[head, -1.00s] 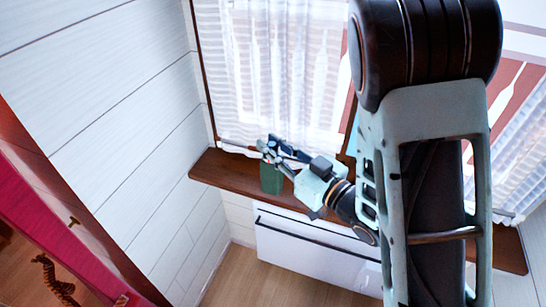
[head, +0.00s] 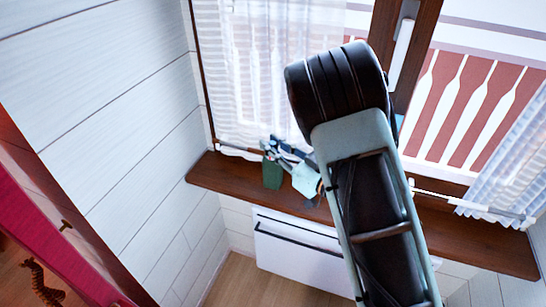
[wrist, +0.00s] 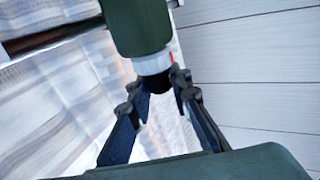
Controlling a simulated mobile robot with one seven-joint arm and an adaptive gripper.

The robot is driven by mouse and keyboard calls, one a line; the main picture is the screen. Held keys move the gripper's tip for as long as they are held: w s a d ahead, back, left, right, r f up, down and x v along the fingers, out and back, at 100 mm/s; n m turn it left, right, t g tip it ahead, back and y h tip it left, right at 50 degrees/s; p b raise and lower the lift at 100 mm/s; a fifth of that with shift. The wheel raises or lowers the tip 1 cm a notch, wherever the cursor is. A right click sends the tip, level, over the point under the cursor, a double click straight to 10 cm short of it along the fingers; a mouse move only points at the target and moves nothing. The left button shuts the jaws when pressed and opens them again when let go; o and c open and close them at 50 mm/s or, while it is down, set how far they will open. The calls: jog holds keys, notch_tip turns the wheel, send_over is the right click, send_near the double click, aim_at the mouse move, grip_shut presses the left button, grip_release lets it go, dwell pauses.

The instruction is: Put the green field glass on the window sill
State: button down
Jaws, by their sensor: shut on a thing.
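The green field glass (head: 272,173) shows in the head view as a dark green body at the left part of the brown window sill (head: 225,178). My gripper (head: 273,150) is at its upper end. In the wrist view the field glass (wrist: 137,25) is a dark green barrel with a white band and a black end. The fingers of my gripper (wrist: 157,82) are closed around that black end. The barrel's far end is cut off by the frame. I cannot tell whether its base touches the sill.
A white curtain (head: 270,70) hangs just behind the field glass. A white plank wall (head: 110,120) borders the sill on the left. A white heater (head: 290,242) is below. The sill (head: 480,245) is bare on the right, near a second curtain (head: 510,160).

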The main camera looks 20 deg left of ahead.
jog(key=shift+w+f+b, duration=0.2)
jog(key=shift+f+b, duration=0.75)
jog(key=shift+f, duration=0.75)
jog(key=shift+f, duration=0.2)
jog(key=c, duration=1.8)
grip_release()
jog(key=shift+o, duration=0.2)
jog(key=shift+r, duration=0.1)
jog(key=shift+s+r, duration=0.1)
jog(key=shift+r, duration=0.05)
jog(key=v, duration=1.2)
jog(key=shift+b, duration=0.4)
jog(key=shift+a, duration=0.1)
